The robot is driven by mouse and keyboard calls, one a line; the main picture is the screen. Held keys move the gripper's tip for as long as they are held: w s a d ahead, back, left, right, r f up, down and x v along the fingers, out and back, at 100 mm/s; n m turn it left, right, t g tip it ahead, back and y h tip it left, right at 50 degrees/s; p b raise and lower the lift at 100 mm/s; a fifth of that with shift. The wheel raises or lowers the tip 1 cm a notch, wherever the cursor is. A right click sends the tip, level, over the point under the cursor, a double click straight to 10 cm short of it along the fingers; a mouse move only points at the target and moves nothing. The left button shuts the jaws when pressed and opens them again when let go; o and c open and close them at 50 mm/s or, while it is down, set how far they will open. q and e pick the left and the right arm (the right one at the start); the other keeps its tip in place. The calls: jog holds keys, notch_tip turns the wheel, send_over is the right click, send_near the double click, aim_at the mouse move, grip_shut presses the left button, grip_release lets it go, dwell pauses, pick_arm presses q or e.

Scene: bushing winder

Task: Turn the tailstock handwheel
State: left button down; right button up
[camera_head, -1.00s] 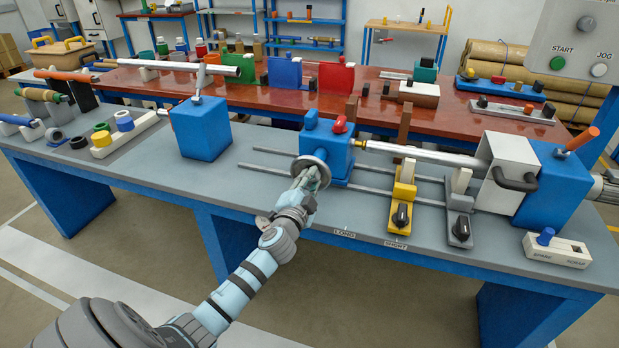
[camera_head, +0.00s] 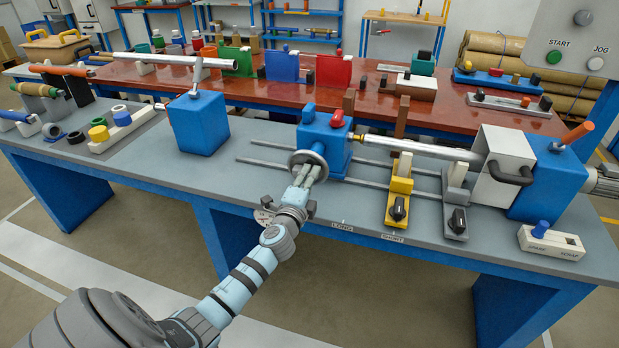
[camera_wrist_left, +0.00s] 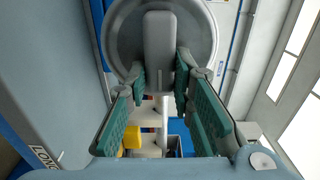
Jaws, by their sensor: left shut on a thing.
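The tailstock (camera_head: 322,137) is a blue block with a red lever (camera_head: 339,118) on top, at the middle of the near bench. Its grey handwheel (camera_head: 294,158) faces me on the front side. My left gripper (camera_head: 308,173) reaches the wheel from below. In the left wrist view, the round handwheel (camera_wrist_left: 122,30) fills the top middle. Its upright grey grip (camera_wrist_left: 160,45) lies between the green-padded fingers of my left gripper (camera_wrist_left: 161,72), which are shut on it. The fingers cover part of the wheel in the head view. My right gripper does not show.
A silver bar (camera_head: 415,147) runs right from the tailstock to a white guard (camera_head: 500,165). Yellow (camera_head: 399,185) and grey (camera_head: 455,205) supports stand on the rails. A blue block (camera_head: 200,122) stands to the left. The bench front left of my arm is clear.

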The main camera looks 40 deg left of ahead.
pick_arm(q)
jog(key=shift+f, duration=0.1)
jog(key=c, duration=1.4)
grip_release()
jog(key=v, duration=1.2)
jog(key=shift+d, duration=0.1)
